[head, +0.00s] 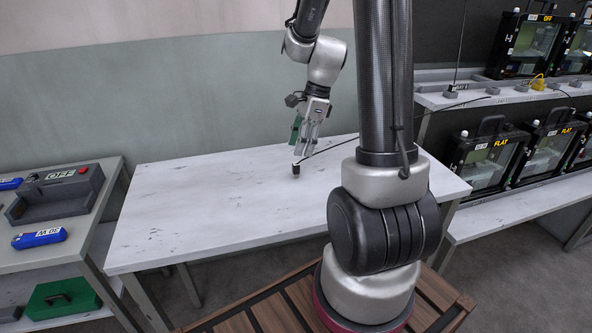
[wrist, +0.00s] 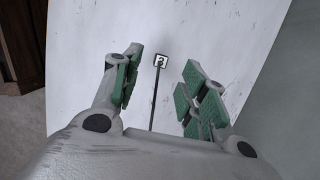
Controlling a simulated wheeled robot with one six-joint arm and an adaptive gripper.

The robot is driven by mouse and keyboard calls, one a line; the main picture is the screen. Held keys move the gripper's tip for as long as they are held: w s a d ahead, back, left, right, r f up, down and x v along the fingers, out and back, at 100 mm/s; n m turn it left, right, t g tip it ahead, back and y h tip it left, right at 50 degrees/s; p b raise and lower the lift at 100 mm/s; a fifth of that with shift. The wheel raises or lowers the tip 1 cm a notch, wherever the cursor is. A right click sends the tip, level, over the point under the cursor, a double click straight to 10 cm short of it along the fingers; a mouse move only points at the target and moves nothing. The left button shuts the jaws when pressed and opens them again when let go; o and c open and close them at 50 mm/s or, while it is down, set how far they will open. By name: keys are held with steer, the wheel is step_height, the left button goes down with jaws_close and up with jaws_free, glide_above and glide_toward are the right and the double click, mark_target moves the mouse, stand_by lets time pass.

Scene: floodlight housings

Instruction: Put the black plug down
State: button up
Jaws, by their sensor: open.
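The black plug (head: 296,169) is on the white table, just below my gripper in the head view. In the wrist view its end with a white label marked 3 (wrist: 161,61) shows between and beyond the fingertips. A thin dark cable runs from it back between the fingers. My gripper (head: 304,143) points down over the table and is open. Its green-padded fingers, also in the wrist view (wrist: 160,88), stand apart on both sides of the cable and appear clear of the plug.
The white table (head: 190,210) is otherwise bare. At left, a side table holds a grey fixture marked OFF (head: 60,190) and blue blocks (head: 39,238). At right, shelves hold several black floodlight housings (head: 486,158). The cable stretches across towards the upper shelf (head: 470,100), passing behind my arm.

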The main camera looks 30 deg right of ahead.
mark_target(296, 164)
steer(key=x, duration=0.6)
steer(key=shift+w+d+f, duration=0.1)
steer(key=shift+d+f, duration=0.15)
steer(key=shift+f, duration=0.1)
jaws_close()
